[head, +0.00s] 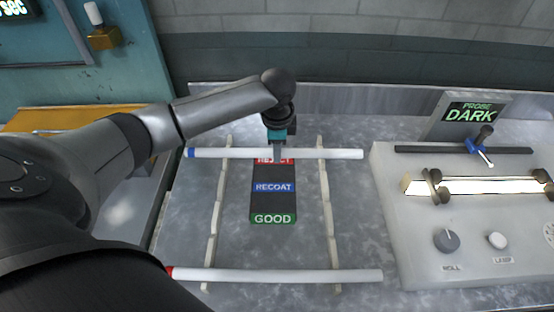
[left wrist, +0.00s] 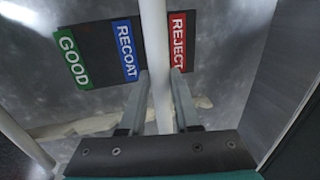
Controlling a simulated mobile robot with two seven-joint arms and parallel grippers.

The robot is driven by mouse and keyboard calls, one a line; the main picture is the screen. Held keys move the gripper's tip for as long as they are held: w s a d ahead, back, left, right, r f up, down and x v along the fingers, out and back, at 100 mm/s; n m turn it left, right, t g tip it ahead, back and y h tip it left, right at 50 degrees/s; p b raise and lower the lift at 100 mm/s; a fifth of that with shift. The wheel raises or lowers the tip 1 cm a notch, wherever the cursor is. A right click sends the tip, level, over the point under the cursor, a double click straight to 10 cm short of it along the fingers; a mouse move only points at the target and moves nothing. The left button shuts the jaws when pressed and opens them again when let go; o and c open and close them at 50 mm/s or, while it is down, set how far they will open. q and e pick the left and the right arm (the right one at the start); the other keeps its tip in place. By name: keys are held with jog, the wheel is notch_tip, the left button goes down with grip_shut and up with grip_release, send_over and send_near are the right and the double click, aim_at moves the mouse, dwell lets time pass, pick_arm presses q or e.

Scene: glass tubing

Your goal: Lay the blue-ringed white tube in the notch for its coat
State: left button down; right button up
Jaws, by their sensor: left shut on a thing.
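The blue-ringed white tube (head: 230,153) lies level across the far part of two pale notched rails, its blue end to the left. My left gripper (head: 277,150) comes down from above and is shut on it near its middle. In the left wrist view the tube (left wrist: 156,50) runs between both fingers (left wrist: 160,115). The tube crosses by the red REJECT label (head: 265,161); the blue RECOAT label (head: 273,187) and green GOOD label (head: 272,218) are nearer me. I cannot tell whether the tube touches the rails. My right gripper is out of view.
A red-ringed white tube (head: 275,275) lies across the near ends of the left rail (head: 215,215) and right rail (head: 328,215). The rails' middle is clear.

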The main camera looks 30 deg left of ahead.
pick_arm(q)
notch_tip(320, 180, down, 4)
jog(key=shift+r+b, duration=0.15)
jog(key=shift+b, duration=0.15)
jog(key=shift+f, duration=0.2)
jog(key=shift+f, duration=0.15)
jog(key=shift+f, duration=0.35)
jog(key=c, duration=0.6)
grip_release()
jog(key=r, duration=0.4)
jog(key=s+r+p, duration=0.1)
jog(key=r, duration=0.3)
jog(key=s+d+r+p, duration=0.1)
jog(key=r, duration=0.4)
jog(key=shift+d, duration=0.1)
jog(key=shift+f, duration=0.1)
